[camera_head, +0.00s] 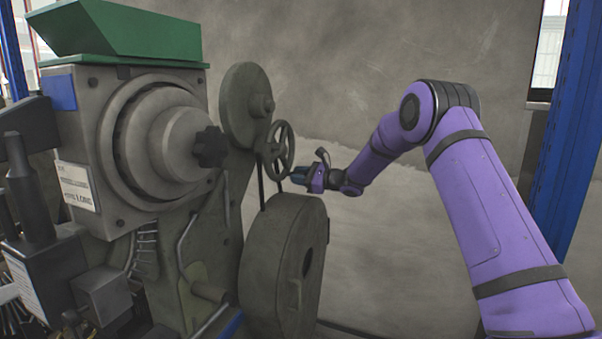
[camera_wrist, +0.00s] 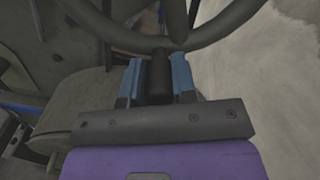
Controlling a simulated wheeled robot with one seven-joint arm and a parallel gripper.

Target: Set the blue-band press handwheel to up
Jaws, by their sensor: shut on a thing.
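The press (camera_head: 150,130) is a grey-green machine with a blue patch (camera_head: 59,92) on its upper left. Its handwheel (camera_head: 279,150) is a dark spoked wheel on the right side, above a large round flywheel guard (camera_head: 285,265). My gripper (camera_head: 292,177) is at the lower right of the wheel's rim. In the wrist view, the handwheel rim (camera_wrist: 215,36) crosses the top, and my gripper's blue fingers (camera_wrist: 158,78) are shut on a dark handle (camera_wrist: 160,72) that stands between them at the rim.
A green hopper (camera_head: 120,35) tops the press. A round disc cover (camera_head: 247,103) stands just behind the handwheel. A dark star knob (camera_head: 210,147) sits at the press front. A blue post (camera_head: 575,120) rises at the right. A grey wall (camera_head: 370,60) is behind.

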